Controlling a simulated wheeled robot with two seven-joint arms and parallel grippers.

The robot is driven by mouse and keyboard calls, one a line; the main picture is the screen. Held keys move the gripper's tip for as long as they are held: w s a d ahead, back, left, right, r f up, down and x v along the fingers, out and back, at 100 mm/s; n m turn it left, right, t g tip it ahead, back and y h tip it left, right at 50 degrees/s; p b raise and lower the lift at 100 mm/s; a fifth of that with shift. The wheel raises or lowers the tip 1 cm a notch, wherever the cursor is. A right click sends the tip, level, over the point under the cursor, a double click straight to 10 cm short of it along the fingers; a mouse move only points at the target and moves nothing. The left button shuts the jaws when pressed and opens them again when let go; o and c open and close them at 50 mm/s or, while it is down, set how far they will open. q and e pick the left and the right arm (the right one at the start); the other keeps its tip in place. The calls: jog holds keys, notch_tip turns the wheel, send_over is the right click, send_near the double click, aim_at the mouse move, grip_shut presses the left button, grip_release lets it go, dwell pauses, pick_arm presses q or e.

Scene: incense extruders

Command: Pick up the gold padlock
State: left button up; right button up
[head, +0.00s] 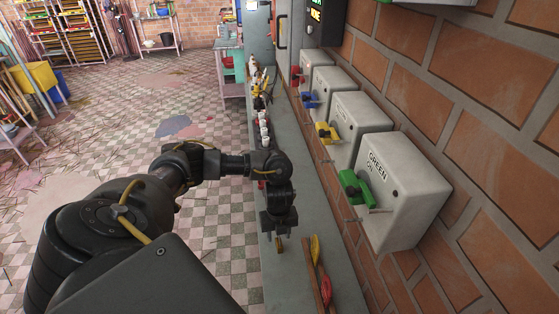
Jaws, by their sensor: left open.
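A small gold item, seemingly the gold padlock (279,244), is on the narrow grey shelf (306,217) below my left gripper. My left gripper (279,236) points down over the shelf, with its jaws open around or just above the gold item. The picture is too small to tell whether the fingers touch it. The gripper and wrist hide part of the shelf and whatever lies behind them. My right gripper is not in view.
Grey boxes (408,190) with green (350,186), yellow, blue and red handles line the brick wall on the right. A red and yellow tool (317,262) and a wooden strip lie near the gripper. Several small red, white and black items (264,125) stand farther along the shelf.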

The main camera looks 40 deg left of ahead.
aim_at(279, 243)
pick_arm(q)
jog(key=shift+d+f, duration=0.1)
jog(key=shift+f, duration=0.65)
notch_tip(279, 243, down, 4)
jog(key=shift+w+f+p, duration=0.1)
jog(key=shift+f+p, duration=0.05)
jog(key=shift+p, duration=0.5)
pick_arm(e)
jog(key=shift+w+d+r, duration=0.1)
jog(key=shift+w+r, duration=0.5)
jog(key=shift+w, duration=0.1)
pick_arm(q)
jog(key=shift+c, duration=0.2)
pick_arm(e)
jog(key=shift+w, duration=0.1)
pick_arm(q)
jog(key=shift+c, duration=1.2)
grip_shut()
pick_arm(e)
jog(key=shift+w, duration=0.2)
